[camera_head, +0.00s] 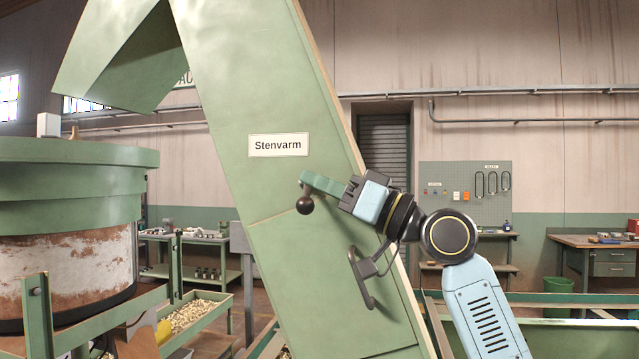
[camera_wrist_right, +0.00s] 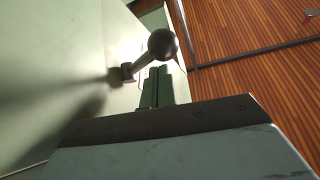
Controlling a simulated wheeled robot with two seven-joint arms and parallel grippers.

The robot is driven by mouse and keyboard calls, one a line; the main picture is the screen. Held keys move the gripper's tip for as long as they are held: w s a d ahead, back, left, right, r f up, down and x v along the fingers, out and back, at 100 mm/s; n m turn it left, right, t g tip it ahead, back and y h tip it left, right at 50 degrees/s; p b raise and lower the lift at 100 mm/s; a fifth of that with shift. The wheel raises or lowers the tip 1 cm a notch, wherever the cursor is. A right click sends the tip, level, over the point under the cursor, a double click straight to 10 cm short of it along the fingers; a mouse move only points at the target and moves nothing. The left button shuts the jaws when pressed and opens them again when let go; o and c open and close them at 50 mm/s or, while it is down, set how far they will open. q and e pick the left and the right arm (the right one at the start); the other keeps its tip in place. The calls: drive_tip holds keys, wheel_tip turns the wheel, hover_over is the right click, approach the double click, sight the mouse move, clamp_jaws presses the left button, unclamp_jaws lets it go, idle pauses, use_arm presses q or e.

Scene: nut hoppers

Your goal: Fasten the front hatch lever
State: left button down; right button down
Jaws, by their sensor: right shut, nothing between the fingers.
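The front hatch (camera_head: 300,285) is a seamed panel low on the sloping green chute (camera_head: 235,110) labelled "Stenvarm". A lever with a dark ball knob (camera_head: 305,205) stands out near the hatch's top edge. In the right wrist view the ball knob (camera_wrist_right: 163,43) sits on a short stem from the green panel. My right gripper (camera_head: 304,180) has its green fingers shut and empty, with the tips just above the knob in the head view. Its fingers (camera_wrist_right: 156,84) point toward the knob in the wrist view; I cannot tell whether they touch it. My left gripper is not in view.
A dark curved handle (camera_head: 360,277) sticks out from the hatch below my right gripper. A round green hopper (camera_head: 70,185) stands at the left. A tray of nuts (camera_head: 190,315) lies behind. A pegboard (camera_head: 465,192) and workbench (camera_head: 600,243) are at the back right.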

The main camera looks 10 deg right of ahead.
drive_tip(key=shift+r, duration=0.1)
wheel_tip(320, 180, up, 4)
drive_tip(key=s+p, duration=0.2)
drive_tip(key=p, duration=0.1)
drive_tip(key=d+f+b, duration=0.3)
drive_tip(key=d, duration=0.6)
drive_tip(key=shift+s+d+f, duration=0.15)
drive_tip(key=shift+f, duration=0.2)
